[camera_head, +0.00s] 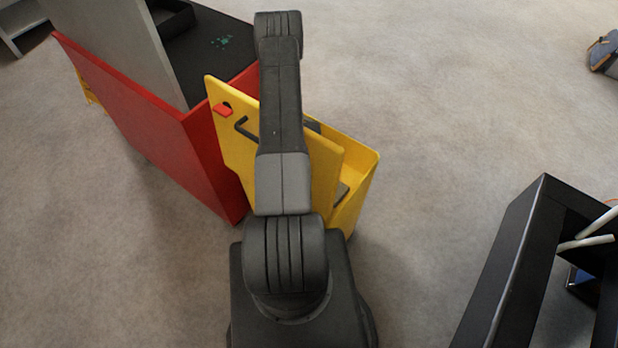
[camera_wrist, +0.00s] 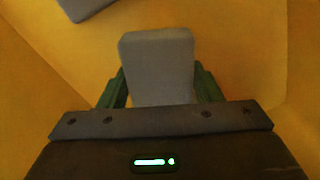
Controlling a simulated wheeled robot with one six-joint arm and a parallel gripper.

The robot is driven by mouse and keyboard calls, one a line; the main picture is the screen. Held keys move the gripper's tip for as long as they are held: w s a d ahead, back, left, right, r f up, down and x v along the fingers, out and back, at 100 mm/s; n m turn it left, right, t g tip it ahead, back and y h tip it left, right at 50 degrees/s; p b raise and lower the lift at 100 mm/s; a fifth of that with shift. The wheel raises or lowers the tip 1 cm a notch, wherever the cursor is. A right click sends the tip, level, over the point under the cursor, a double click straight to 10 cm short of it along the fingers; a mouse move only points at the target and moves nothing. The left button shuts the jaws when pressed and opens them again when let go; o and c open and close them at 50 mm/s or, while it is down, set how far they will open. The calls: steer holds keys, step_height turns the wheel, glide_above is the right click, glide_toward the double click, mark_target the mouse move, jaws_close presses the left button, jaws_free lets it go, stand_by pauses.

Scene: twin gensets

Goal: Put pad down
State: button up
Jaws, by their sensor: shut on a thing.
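The pad (camera_wrist: 158,62) is a grey block with rounded corners in the wrist view. My gripper (camera_wrist: 160,88) is shut on it, with one green finger at each side. The pad is in front of yellow surfaces of a yellow box (camera_head: 362,190). I cannot tell whether the pad touches the yellow surface. In the head view my own arm hides the gripper and the pad.
The yellow box has a tall front panel with a black handle (camera_head: 245,128) and a red piece (camera_head: 223,110). It adjoins a red-walled unit (camera_head: 150,115). Another grey piece (camera_wrist: 85,8) lies on yellow at upper left. A black frame (camera_head: 505,265) stands right; carpet is clear between.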

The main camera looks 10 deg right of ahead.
steer(key=shift+f+p, duration=0.3)
steer(key=shift+f, duration=1.9)
steer(key=shift+f, duration=0.15)
steer(key=o, duration=0.9)
steer(key=shift+o, duration=0.2)
step_height(320, 180, up, 12)
steer(key=shift+r+b, duration=0.2)
steer(key=shift+b, duration=0.8)
steer(key=shift+f, duration=0.15)
